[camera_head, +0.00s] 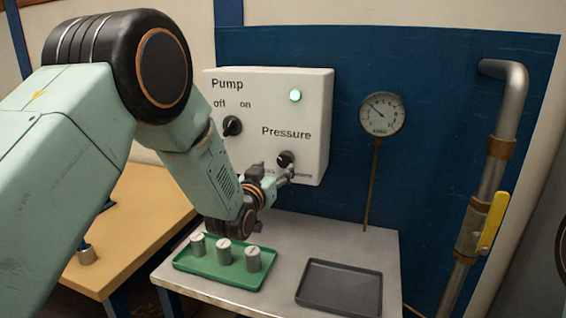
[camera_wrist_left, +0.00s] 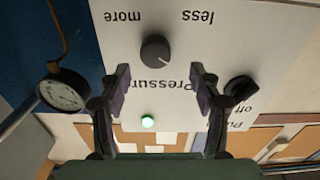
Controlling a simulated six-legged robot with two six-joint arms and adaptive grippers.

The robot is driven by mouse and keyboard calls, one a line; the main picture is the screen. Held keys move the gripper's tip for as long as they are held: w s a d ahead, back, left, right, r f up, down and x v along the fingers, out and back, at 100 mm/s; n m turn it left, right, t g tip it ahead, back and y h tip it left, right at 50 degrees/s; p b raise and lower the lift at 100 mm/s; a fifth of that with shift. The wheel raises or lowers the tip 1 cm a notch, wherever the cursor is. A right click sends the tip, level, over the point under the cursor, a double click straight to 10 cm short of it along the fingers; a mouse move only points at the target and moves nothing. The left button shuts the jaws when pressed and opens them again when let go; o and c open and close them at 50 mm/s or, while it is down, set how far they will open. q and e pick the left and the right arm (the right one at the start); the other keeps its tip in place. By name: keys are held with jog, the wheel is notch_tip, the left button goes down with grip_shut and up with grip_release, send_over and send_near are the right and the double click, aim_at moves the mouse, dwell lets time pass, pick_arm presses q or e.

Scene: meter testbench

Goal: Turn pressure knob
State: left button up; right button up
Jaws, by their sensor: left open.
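The black pressure knob (camera_head: 285,159) sits low on the right of the white control box (camera_head: 308,120), under the word "Pressure". My left gripper (camera_head: 275,172) is close to it, just below and left of it in the head view. In the left wrist view, which is upside down, the knob (camera_wrist_left: 155,50) lies ahead, roughly centred between the spread fingertips of my left gripper (camera_wrist_left: 160,74). The fingers are open and hold nothing. The knob looks apart from both fingers. The labels "less" and "more" flank it there. My right gripper is not in view.
The pump knob (camera_head: 232,126) is left on the box; a green lamp (camera_head: 295,95) glows above. A round gauge (camera_head: 382,114) stands to the right. Below are a green tray (camera_head: 215,270) with three grey cylinders and an empty dark tray (camera_head: 340,288). A pipe has a yellow lever (camera_head: 493,222).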

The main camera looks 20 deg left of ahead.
aim_at(284, 161)
pick_arm(q)
jog(key=w, duration=0.1)
jog(key=w+d, duration=0.1)
jog(key=w, duration=0.3)
jog(key=shift+d, duration=0.25)
jog(key=shift+w+a, duration=0.15)
jog(key=shift+a, duration=0.55)
jog(key=shift+d, duration=0.4)
jog(key=shift+w+d, duration=0.1)
jog(key=shift+d, duration=0.1)
jog(key=shift+c, duration=1.5)
jog(key=shift+a, duration=0.4)
jog(key=c, duration=0.3)
jog(key=shift+d, duration=0.25)
jog(key=c, duration=0.4)
jog(key=shift+c, duration=0.7)
jog(key=shift+a, duration=0.15)
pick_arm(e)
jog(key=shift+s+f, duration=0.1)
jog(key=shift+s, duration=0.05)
